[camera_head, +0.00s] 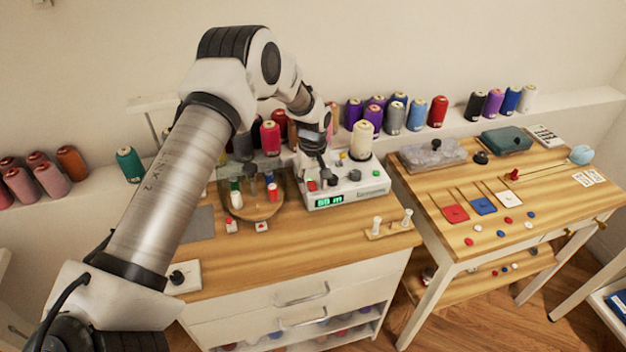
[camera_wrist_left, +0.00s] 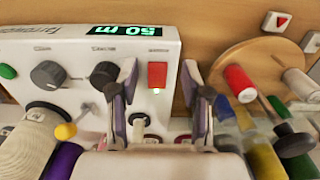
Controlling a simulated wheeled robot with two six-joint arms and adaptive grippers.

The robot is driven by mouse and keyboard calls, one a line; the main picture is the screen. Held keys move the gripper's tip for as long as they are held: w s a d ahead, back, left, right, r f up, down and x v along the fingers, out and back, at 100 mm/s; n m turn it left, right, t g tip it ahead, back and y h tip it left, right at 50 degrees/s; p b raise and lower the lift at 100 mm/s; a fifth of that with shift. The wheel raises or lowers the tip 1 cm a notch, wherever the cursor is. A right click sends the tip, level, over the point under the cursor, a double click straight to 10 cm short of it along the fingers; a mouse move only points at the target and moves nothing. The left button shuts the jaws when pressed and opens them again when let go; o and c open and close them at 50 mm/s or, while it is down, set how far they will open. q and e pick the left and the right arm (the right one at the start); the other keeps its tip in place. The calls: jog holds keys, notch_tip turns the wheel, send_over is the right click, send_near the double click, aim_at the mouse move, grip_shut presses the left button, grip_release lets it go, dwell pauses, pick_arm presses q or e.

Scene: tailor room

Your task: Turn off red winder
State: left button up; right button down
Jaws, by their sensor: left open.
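The winder (camera_head: 345,203) is a white box with a lit green display on the left table; the box also shows upside down in the left wrist view (camera_wrist_left: 75,42). The wrist view display (camera_wrist_left: 125,30) reads 50 m. A red rectangular switch (camera_wrist_left: 157,74) with a small light below it sits beside two dark knobs (camera_wrist_left: 47,74); a green button (camera_wrist_left: 7,71) is at the edge. My left gripper (camera_head: 316,172) is over the winder's left end. In the wrist view its open, empty fingers (camera_wrist_left: 159,66) frame the red switch. Contact cannot be told. My right gripper is out of view.
A round wooden stand (camera_head: 268,211) with small spools stands just left of the winder.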

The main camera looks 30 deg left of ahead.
pick_arm(q)
jog(key=shift+w+a+f, duration=0.1)
jog(key=shift+w+f, duration=0.15)
jog(key=shift+f, duration=0.25)
jog(key=shift+s+r, duration=0.2)
jog(key=shift+s+d+r, duration=0.1)
jog(key=shift+d+r, duration=0.05)
jog(key=shift+d, duration=0.05)
jog(key=c, duration=0.3)
grip_shut()
